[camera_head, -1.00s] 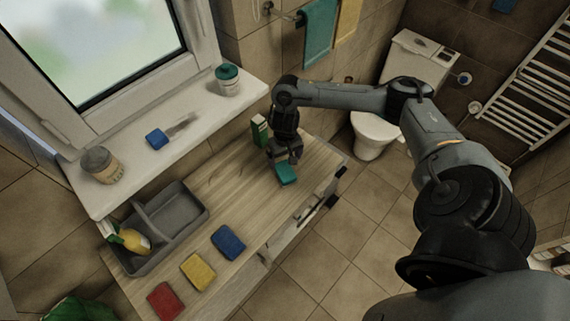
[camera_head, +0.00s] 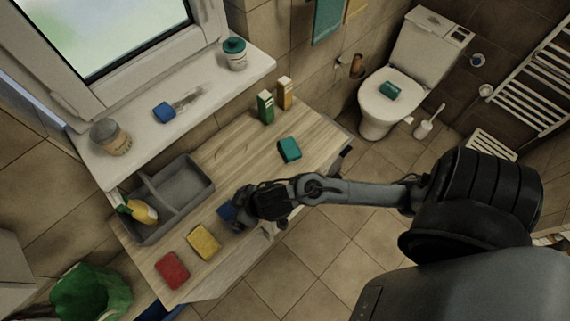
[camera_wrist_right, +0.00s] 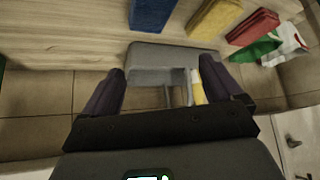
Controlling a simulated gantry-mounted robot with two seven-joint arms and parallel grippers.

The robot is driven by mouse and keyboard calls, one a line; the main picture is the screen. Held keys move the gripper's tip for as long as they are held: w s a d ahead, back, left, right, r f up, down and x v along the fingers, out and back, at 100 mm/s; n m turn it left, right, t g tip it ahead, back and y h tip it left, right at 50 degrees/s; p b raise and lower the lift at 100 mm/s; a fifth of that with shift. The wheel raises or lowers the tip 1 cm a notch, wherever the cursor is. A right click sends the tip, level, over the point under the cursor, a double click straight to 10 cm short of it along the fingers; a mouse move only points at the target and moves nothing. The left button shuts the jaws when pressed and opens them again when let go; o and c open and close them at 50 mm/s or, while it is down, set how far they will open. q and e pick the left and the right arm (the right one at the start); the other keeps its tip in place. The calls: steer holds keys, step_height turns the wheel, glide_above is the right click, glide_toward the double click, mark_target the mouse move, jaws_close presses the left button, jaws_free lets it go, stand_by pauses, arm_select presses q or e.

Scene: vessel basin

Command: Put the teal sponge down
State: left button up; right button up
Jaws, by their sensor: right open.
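The teal sponge (camera_head: 289,149) lies flat on the wooden countertop (camera_head: 240,160), right of its middle, with nothing holding it. My right gripper (camera_head: 238,214) is well away from it, to the lower left, close to the blue sponge (camera_head: 226,212), and partly covers that sponge. In the right wrist view my right gripper (camera_wrist_right: 161,66) has its two fingers wide apart with nothing held between them. The blue sponge (camera_wrist_right: 151,14) shows there at the top, outside the fingers. The teal sponge is not visible in the wrist view. My left gripper is not in view.
A yellow sponge (camera_head: 203,242) and a red sponge (camera_head: 172,270) lie left of the blue one. A grey divided caddy (camera_head: 180,187) holds a yellow bottle (camera_head: 139,211). Another teal item (camera_head: 390,91) rests on the toilet lid.

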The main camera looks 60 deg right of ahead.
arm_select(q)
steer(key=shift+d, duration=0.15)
arm_select(e)
steer(key=s+d+r+g+h, duration=0.1)
steer(key=s+d+g, duration=0.2)
steer(key=s, duration=0.9)
steer(key=d, duration=0.3)
steer(key=shift+m+g+h, duration=0.3)
steer(key=shift+m, duration=0.1)
steer(key=shift+w, duration=0.1)
arm_select(q)
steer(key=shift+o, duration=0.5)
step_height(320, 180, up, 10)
steer(key=p, duration=0.9)
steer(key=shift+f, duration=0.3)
arm_select(e)
step_height(320, 180, up, 9)
steer(key=shift+r, duration=0.2)
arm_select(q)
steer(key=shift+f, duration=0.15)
arm_select(e)
steer(key=shift+a+f, duration=0.1)
steer(key=shift+f, duration=0.05)
